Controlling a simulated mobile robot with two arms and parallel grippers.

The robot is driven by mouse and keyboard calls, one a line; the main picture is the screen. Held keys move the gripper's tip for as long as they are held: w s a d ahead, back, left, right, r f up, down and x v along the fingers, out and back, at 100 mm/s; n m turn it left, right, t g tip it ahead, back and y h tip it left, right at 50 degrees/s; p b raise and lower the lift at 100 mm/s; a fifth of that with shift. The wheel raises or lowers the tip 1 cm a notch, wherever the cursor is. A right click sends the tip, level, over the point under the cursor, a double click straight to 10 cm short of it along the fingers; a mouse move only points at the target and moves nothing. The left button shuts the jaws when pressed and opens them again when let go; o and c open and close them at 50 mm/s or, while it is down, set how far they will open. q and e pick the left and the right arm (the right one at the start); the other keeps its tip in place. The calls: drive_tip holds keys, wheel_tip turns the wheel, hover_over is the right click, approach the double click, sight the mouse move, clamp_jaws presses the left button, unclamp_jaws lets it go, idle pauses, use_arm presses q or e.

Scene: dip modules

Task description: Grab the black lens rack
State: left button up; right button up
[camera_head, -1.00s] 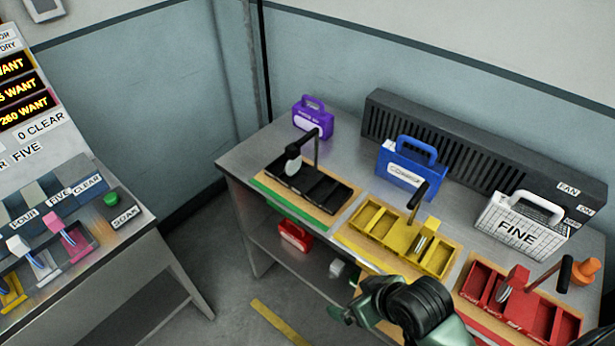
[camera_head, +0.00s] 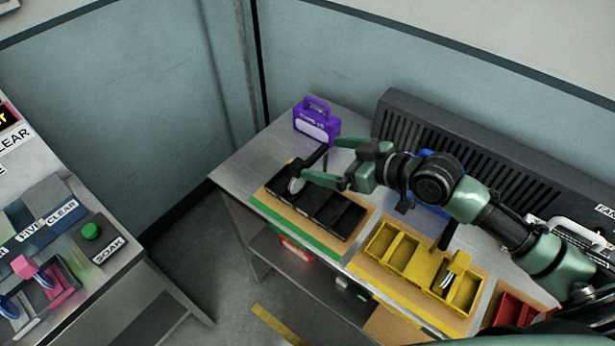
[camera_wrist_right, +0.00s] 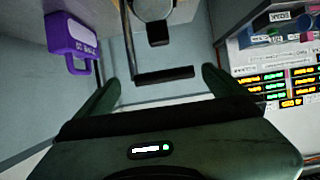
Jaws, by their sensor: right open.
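The black lens rack (camera_head: 338,212) sits on a wooden board with a green edge, at the left end of the metal bench. It has several compartments, a round pale lens (camera_head: 296,185) at its left end, and a black post with a bar handle (camera_head: 318,155). My right gripper (camera_head: 318,159) is open, its fingers on either side of the handle in the head view. In the right wrist view the black handle bar (camera_wrist_right: 165,74) shows between the spread fingers, not clasped; whether they touch it I cannot tell. My left gripper is out of view.
A purple case (camera_head: 316,122) stands behind the rack. A yellow rack (camera_head: 393,250) is to its right, with a red rack (camera_head: 512,310) beyond. A dark vented unit (camera_head: 400,105) lines the back. My right arm covers most of a blue case.

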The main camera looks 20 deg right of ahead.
drive_tip(key=shift+w+a+r, duration=0.1)
drive_tip(key=shift+w+r, duration=0.05)
drive_tip(key=shift+r, duration=0.05)
drive_tip(key=shift+w+a+f+p, duration=0.2)
drive_tip(key=shift+w+a+p, duration=0.15)
drive_tip(key=shift+a+p, duration=0.2)
drive_tip(key=shift+w+a+f+p, duration=0.2)
drive_tip(key=shift+w+a+p, duration=0.1)
drive_tip(key=shift+a+p, duration=0.15)
drive_tip(key=p+x, duration=0.1)
drive_tip(key=x, duration=0.2)
drive_tip(key=shift+d+f, duration=0.15)
drive_tip(key=shift+w+a+f, duration=0.35)
drive_tip(key=shift+w, duration=0.05)
drive_tip(key=c, duration=1.8)
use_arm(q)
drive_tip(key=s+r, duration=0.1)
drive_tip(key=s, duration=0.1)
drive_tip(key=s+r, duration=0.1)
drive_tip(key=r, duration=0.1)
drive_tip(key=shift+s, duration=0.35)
use_arm(e)
drive_tip(key=shift+r, duration=0.1)
